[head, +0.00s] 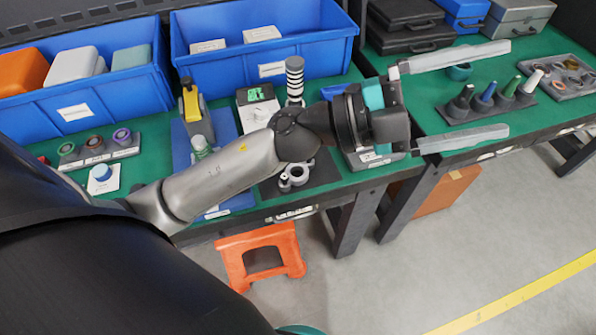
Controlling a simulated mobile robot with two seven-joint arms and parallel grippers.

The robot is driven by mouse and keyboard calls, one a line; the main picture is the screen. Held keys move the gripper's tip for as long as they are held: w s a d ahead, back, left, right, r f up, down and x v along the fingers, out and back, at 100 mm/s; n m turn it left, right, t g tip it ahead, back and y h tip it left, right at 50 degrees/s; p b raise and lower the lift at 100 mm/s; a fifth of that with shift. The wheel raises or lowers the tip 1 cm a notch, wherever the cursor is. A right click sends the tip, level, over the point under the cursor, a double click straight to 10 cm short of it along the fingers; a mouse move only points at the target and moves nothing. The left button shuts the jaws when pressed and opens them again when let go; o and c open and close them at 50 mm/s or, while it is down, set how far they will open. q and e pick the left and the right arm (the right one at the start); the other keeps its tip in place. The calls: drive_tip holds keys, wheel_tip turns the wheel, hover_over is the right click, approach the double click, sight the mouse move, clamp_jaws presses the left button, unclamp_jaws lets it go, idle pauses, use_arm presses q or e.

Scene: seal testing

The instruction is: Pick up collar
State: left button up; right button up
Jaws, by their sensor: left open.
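My left gripper (507,89) is open and empty, its two long pale fingers spread wide and pointing right over the right-hand green bench. A row of dark, blue, green and white cone-tipped pieces shows in the gap between the fingers, lower down on the bench. I cannot tell for certain which piece is the collar. A grey metal ring-shaped part (296,178) lies on a dark mat below my forearm, partly hidden by it. Several ring-shaped pieces lie in a grey tray (557,92) at the far right, beyond the fingertips. My right gripper is out of view.
Blue bins (262,64) stand along the back. A holder with coloured rings (96,150) is at left. A black-and-white striped column (295,80) rises behind my forearm. Cases (405,28) stand at the back right. An orange stool (262,256) is on the floor.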

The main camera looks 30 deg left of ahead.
use_arm(q)
drive_tip(key=s+d+f+m+g+y, duration=0.1)
drive_tip(key=s+d+f+m+g, duration=0.25)
drive_tip(key=m+g, duration=0.3)
drive_tip(key=n+g+y+b, duration=0.1)
drive_tip(key=g+y+b, duration=0.15)
drive_tip(key=y, duration=1.65)
hover_over(297, 175)
drive_tip(key=s+d, duration=0.1)
drive_tip(key=s, duration=0.1)
wheel_tip(297, 175, down, 24)
drive_tip(key=shift+d+f+p, duration=0.15)
drive_tip(key=shift+f+p, duration=0.05)
drive_tip(key=shift+p, duration=0.2)
drive_tip(key=shift+w+a+f+b, duration=0.15)
drive_tip(key=shift+w+f+b, duration=0.1)
drive_tip(key=shift+f, duration=0.75)
drive_tip(key=shift+w+a+f+b, duration=0.2)
drive_tip(key=shift+f, duration=0.8)
drive_tip(key=shift+w+a+f+b, duration=0.15)
drive_tip(key=shift+w+f+b, duration=0.1)
drive_tip(key=shift+f, duration=0.75)
drive_tip(key=shift+r, duration=0.1)
clamp_jaws()
